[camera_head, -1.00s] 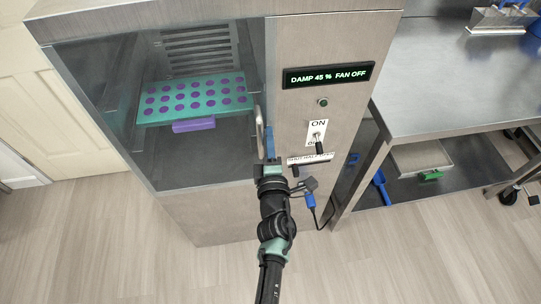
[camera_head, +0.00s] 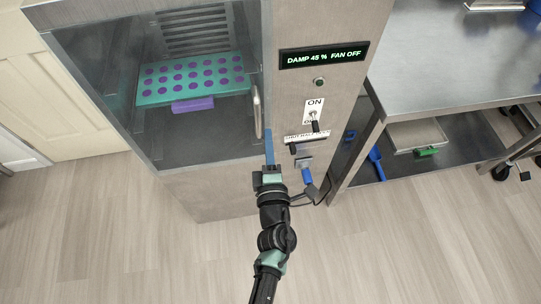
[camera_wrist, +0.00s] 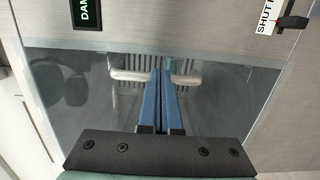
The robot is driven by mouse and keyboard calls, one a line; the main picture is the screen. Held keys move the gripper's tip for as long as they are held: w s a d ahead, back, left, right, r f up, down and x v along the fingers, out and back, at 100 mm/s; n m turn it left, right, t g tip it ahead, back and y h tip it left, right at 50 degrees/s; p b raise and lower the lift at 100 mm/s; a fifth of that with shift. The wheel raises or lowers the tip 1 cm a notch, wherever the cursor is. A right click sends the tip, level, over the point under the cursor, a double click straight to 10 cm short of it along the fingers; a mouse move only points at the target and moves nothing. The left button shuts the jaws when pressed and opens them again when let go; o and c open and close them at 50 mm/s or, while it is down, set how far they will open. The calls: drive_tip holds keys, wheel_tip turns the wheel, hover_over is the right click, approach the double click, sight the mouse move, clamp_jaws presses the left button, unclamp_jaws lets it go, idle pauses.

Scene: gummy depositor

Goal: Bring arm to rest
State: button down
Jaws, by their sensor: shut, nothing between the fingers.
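My gripper (camera_head: 269,150) points up the picture in front of the cabinet, just below the lower end of the door handle (camera_head: 257,112). Its blue fingers are together with nothing between them. In the wrist view, my gripper (camera_wrist: 163,75) shows its two fingers side by side. The handle (camera_wrist: 130,75) passes behind them there, and I cannot tell how close it is. The cabinet's glass door (camera_head: 100,70) appears shut. Behind it a teal tray with purple rounds (camera_head: 193,78) sits on a purple support (camera_head: 193,104).
The control panel right of the door has a display (camera_head: 323,55) reading "DAMP 45 % FAN OFF", a switch (camera_head: 314,120) and a dark lever (camera_head: 306,146). A steel table (camera_head: 460,60) stands at right, with a blue scoop (camera_head: 376,162) on its lower shelf. The front floor is clear.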

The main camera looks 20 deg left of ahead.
drive_tip(key=v, duration=0.5)
drive_tip(key=shift+s+d+f, duration=0.15)
drive_tip(key=shift+s+d, duration=0.1)
drive_tip(key=shift+s, duration=0.1)
drive_tip(key=w+d+r+m+t+h, duration=0.2)
drive_tip(key=w+d+r+m, duration=0.15)
drive_tip(key=r, duration=0.55)
drive_tip(key=w+d+r+m+t+h, duration=0.25)
drive_tip(key=w+r, duration=0.25)
drive_tip(key=r, duration=0.3)
drive_tip(key=d+r+m+t+h, duration=0.2)
drive_tip(key=d+r+m, duration=0.1)
drive_tip(key=r, duration=0.5)
drive_tip(key=d+r+m+t+h, duration=0.15)
drive_tip(key=r+m, duration=0.25)
drive_tip(key=r, duration=0.4)
drive_tip(key=d+r+m+t+h, duration=0.1)
drive_tip(key=d+r+m+h, duration=0.15)
drive_tip(key=r, duration=0.65)
drive_tip(key=s+r+m+t+y, duration=0.1)
drive_tip(key=s+r+m, duration=0.3)
drive_tip(key=r, duration=0.5)
drive_tip(key=s+r+m+t+y, duration=0.1)
drive_tip(key=s+r+m, duration=0.3)
drive_tip(key=s+r, duration=0.4)
wheel_tip(320, 180, up, 3)
drive_tip(key=shift+s+f+t, duration=0.15)
drive_tip(key=shift+s+t, duration=0.05)
drive_tip(key=shift+t, duration=0.1)
